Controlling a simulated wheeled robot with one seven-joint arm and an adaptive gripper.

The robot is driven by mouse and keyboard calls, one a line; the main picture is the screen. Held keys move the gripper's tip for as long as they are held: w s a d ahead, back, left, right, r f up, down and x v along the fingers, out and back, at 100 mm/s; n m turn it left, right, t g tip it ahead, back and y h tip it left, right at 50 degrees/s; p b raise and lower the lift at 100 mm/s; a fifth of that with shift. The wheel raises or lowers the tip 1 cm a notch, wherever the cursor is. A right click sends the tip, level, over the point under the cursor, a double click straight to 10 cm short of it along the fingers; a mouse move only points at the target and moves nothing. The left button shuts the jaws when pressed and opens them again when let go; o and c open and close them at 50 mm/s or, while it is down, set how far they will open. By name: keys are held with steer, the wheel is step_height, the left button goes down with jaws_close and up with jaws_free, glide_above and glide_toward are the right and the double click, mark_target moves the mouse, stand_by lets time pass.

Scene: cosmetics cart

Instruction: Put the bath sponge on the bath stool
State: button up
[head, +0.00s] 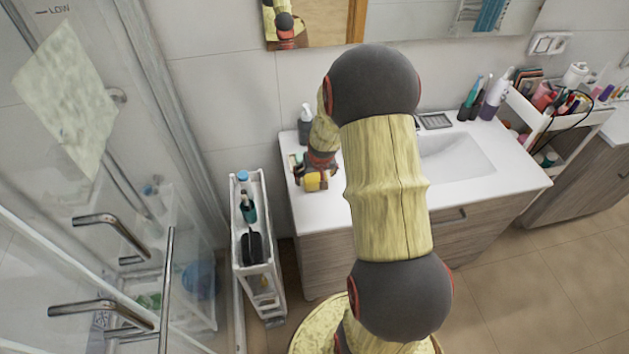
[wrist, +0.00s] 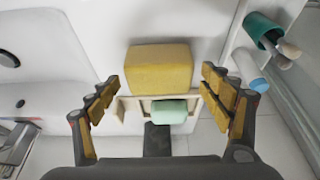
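The bath sponge, a yellow block (wrist: 160,68), sits at the back of the counter area in the wrist view, just beyond my fingertips and between their lines. My gripper (wrist: 161,88) is open, with one finger to each side of the sponge and a gap on both sides. In the head view my gripper (head: 314,176) is over the left end of the white counter, and the arm hides part of it. I cannot make out the bath stool in either view.
A pale green soap bar (wrist: 168,111) lies on a wooden dish in front of the sponge. A narrow white cart (head: 262,285) with bottles stands left of the counter (head: 330,212). A sink (head: 455,160) is to the right. Glass shower doors with metal handles (head: 110,232) fill the left.

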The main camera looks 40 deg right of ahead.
steer(key=c, duration=1)
steer(key=shift+c, duration=0.4)
